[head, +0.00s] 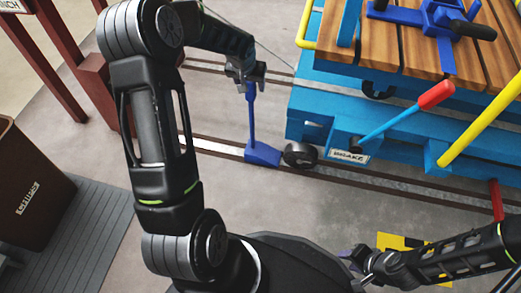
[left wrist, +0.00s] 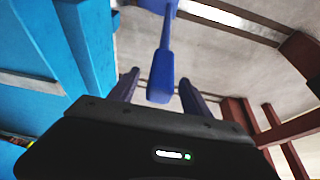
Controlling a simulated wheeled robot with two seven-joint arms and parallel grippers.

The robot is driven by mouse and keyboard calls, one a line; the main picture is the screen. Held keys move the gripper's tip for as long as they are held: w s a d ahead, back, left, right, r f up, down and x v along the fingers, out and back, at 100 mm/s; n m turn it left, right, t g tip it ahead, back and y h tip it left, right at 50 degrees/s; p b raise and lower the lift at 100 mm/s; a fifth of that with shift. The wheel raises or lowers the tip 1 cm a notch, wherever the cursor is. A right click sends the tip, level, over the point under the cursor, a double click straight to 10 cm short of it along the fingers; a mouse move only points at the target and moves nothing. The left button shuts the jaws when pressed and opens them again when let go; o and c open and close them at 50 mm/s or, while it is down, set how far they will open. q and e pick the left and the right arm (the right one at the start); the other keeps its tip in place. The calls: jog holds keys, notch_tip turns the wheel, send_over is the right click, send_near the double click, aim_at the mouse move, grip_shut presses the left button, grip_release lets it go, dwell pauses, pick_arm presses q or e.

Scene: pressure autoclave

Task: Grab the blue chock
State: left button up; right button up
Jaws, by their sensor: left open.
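The blue chock (head: 262,154) has a wedge base on the floor rail, beside a dark wheel of the blue cart. Its upright handle (head: 252,118) rises to my left gripper (head: 246,82). In the left wrist view the handle (left wrist: 162,65) comes between the two open fingers of my left gripper (left wrist: 158,90), with gaps showing on both sides; the chock's base is mostly cut off at the top edge. My right gripper (head: 357,260) is low in the head view, away from the chock, and its jaw opening is unclear.
The blue cart (head: 310,95) with a wooden deck stands right of the chock. Its red-tipped brake lever (head: 400,113) and a yellow bar (head: 480,120) stick out. The dark wheel (head: 300,155) is close to the chock. A brown bin (head: 35,190) stands at left.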

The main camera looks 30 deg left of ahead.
dwell(0.4)
pick_arm(q)
grip_shut()
dwell(0.4)
dwell(0.8)
jog(key=shift+r, duration=0.15)
